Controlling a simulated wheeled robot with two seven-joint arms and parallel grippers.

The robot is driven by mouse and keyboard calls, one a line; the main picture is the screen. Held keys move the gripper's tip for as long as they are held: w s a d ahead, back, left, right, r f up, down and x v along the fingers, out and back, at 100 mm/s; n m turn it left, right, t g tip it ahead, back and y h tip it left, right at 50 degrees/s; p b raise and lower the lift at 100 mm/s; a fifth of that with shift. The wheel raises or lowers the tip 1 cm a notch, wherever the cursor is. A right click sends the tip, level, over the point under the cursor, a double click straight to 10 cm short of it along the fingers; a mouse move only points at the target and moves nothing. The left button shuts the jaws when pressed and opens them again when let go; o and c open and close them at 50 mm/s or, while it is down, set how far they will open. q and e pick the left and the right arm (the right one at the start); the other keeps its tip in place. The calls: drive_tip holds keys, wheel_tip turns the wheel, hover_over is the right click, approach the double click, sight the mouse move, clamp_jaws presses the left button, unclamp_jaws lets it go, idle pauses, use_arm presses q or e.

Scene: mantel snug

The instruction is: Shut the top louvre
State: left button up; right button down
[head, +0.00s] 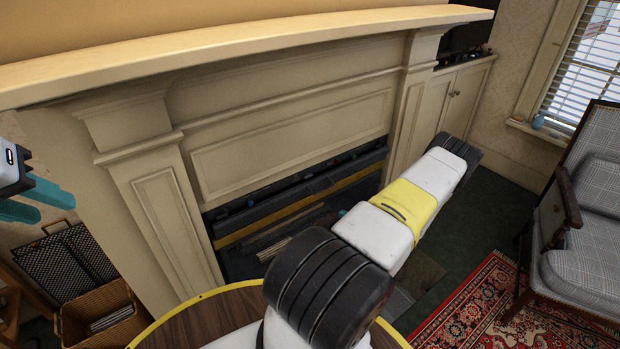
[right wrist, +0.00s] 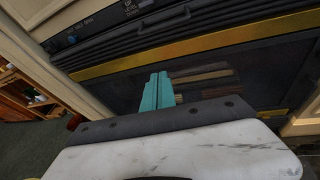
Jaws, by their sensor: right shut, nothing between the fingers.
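The top louvre (head: 300,185) is a dark slatted strip above a gold bar (head: 297,206) in the fireplace. The right wrist view shows its black slats (right wrist: 190,32) close up, under a dark strip with white lettering; I cannot tell how far open they are. My right gripper (right wrist: 158,88) is shut and empty, its teal fingers just below the gold bar, in front of the dark fire opening. In the head view my right arm hides most of it; only a teal bit shows. My left gripper (head: 36,200) is at the left edge, fingers apart and empty, away from the louvre.
The cream mantel shelf (head: 250,42) overhangs the fireplace. A wicker basket (head: 100,312) and a dark mesh screen (head: 68,262) stand at the left. A plaid armchair (head: 595,245) and a red rug (head: 500,310) are at the right.

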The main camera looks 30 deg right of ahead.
drive_tip(key=s+d+m+t+h, duration=0.1)
drive_tip(key=s+d+t+h, duration=0.2)
drive_tip(key=t, duration=0.1)
approach(330, 187)
drive_tip(key=w+f, duration=0.3)
drive_tip(key=f, duration=0.1)
drive_tip(key=shift+w+a+r, duration=0.1)
drive_tip(key=shift+w+r, duration=0.55)
drive_tip(key=shift+w, duration=0.25)
drive_tip(key=shift+w+a+r, duration=0.1)
drive_tip(key=shift+w+r, duration=0.6)
drive_tip(key=shift+w, duration=0.25)
drive_tip(key=shift+w+r+g, duration=0.6)
drive_tip(key=shift+r+g, duration=0.1)
drive_tip(key=shift+r, duration=0.25)
